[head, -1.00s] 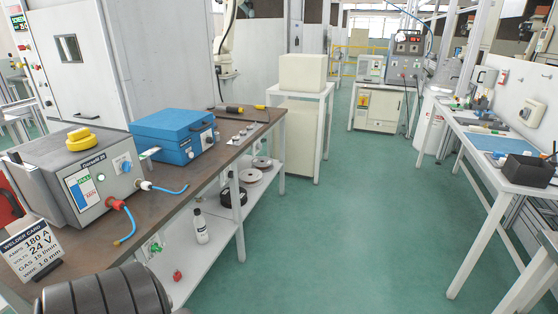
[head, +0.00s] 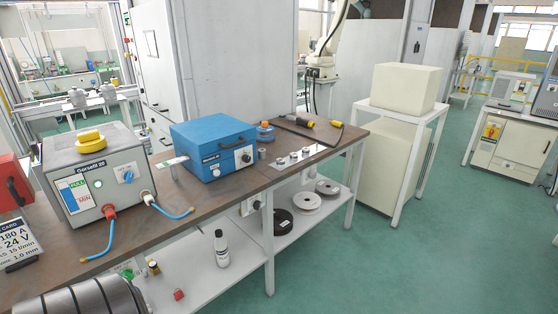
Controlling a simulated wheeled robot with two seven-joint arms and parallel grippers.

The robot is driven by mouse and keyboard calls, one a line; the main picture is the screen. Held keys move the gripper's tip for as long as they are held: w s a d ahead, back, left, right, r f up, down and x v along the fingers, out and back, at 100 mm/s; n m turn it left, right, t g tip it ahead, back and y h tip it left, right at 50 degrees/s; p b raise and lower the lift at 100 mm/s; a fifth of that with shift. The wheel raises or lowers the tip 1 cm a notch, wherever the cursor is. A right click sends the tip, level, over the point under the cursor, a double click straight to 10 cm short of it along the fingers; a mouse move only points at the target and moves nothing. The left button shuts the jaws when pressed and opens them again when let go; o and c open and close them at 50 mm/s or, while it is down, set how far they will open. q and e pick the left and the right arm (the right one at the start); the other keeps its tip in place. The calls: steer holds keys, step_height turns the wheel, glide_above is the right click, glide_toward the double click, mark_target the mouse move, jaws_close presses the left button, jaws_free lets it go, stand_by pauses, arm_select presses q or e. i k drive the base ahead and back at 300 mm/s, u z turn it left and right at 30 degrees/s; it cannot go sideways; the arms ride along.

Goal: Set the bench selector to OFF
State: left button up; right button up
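The brown workbench (head: 275,172) runs along the left of the head view. On it, a grey welder (head: 110,198) has a blue rotary knob (head: 125,175), a lit green button and a red-and-green label. A blue case (head: 210,137) beside it has a dark round knob (head: 246,157) on a white plate. A metal strip with several small knobs (head: 293,158) lies further right on the bench. I cannot tell which of these is the bench selector, and no OFF marking is readable. Neither of my grippers is in view.
A welder card (head: 16,245) and a red box (head: 12,187) stand at the left. A yellow-handled tool (head: 305,122) lies at the bench's back.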

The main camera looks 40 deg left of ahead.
mark_target(257, 205)
steer(key=u, duration=1.15)
steer(key=i, duration=1)
steer(key=u, duration=0.95)
